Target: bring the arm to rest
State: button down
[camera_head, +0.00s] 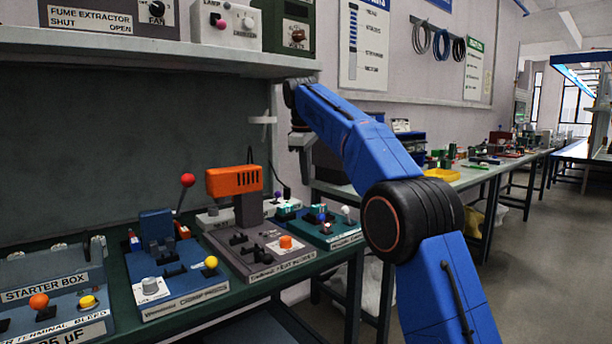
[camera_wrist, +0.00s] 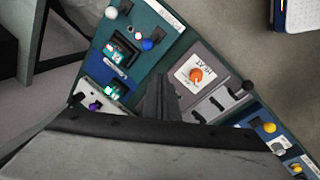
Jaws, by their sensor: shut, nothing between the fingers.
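My blue arm rises from the lower right of the head view and bends over toward the back of the bench. My gripper (camera_head: 304,172) hangs at the arm's far end, pointing down above the bench's right end. Its grey fingers show in the wrist view (camera_wrist: 158,82), closed together with nothing between them. Below them lie a grey-brown panel with an orange knob (camera_wrist: 196,75) and a teal panel with white, blue and red knobs (camera_wrist: 148,44). The fingers look apart from both panels. The fingertips are small and dark in the head view.
A shelf (camera_head: 150,50) with control boxes hangs above the bench. An orange-topped press (camera_head: 233,181), a blue device with a red-knobbed lever (camera_head: 187,180) and a starter box (camera_head: 45,295) stand along the bench. Open floor (camera_head: 540,270) lies at the right.

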jog(key=shift+r, duration=0.1)
dwell(0.3)
jog(key=s+d+f+m+t, duration=0.1)
jog(key=s+d+f+m, duration=0.15)
jog(key=s+d, duration=0.8)
jog(key=s+d+f+m, duration=0.1)
jog(key=s+d+m, duration=0.45)
jog(key=s, duration=0.85)
jog(key=s+d+f+m, duration=0.2)
jog(key=s+d+f, duration=0.2)
jog(key=s+f, duration=0.8)
jog(key=s+d+f+m+t, duration=0.1)
jog(key=s+d+f+m, duration=0.2)
jog(key=s+f, duration=1)
jog(key=s+d, duration=0.1)
jog(key=s, duration=0.3)
jog(key=shift+s+d+f+y, duration=0.2)
jog(key=shift+s+f+y, duration=0.1)
jog(key=shift+y, duration=0.1)
